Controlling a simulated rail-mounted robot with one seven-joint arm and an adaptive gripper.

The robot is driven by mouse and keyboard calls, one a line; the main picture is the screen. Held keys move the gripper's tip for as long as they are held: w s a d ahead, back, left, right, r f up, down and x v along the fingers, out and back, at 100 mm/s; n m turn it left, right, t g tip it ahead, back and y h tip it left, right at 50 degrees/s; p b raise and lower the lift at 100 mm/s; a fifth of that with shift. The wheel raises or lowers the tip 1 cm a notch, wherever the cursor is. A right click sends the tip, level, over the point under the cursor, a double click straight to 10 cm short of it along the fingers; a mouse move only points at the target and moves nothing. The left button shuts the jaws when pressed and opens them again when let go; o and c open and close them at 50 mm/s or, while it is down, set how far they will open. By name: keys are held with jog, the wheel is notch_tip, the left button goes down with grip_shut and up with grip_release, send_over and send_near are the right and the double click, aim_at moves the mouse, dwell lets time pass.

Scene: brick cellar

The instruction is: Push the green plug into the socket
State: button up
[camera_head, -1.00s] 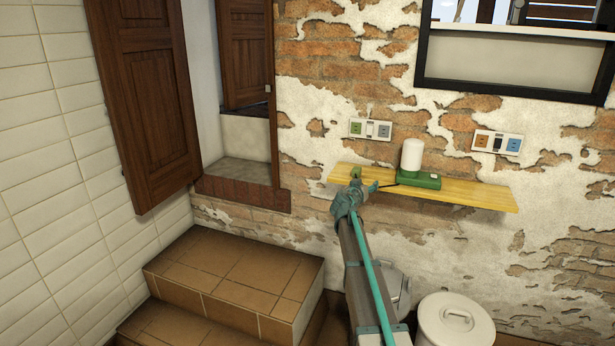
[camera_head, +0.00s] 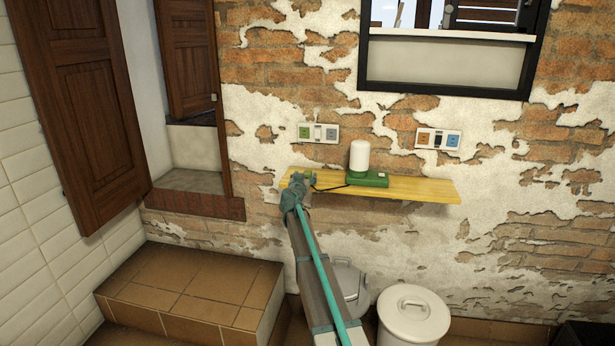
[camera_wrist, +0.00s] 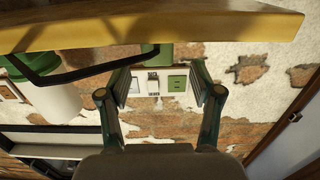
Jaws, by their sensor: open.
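The green plug (camera_wrist: 151,49) shows in the wrist view at the shelf's edge, at the end of a black cord (camera_wrist: 75,72); that view is upside down. In the head view my gripper largely hides it. My gripper (camera_head: 299,180) is at the left end of the shelf. In the wrist view my gripper (camera_wrist: 160,80) is open, its fingers apart with nothing held; I cannot tell how close they are to the plug. The green socket (camera_head: 305,132) is in the left wall panel, above the shelf. It shows between the fingers in the wrist view (camera_wrist: 177,83).
The yellow shelf (camera_head: 420,189) carries a white lamp (camera_head: 359,155) on a green base (camera_head: 368,179), right of my gripper. A grey socket (camera_head: 331,134) shares the left panel. A right panel has orange (camera_head: 423,139) and blue (camera_head: 453,141) sockets. Bins (camera_head: 412,318) stand below.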

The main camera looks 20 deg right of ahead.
aim_at(307, 174)
jog(key=p+x, duration=0.1)
jog(key=x, duration=0.4)
jog(key=shift+s+p, duration=0.1)
jog(key=shift+p, duration=0.2)
grip_shut()
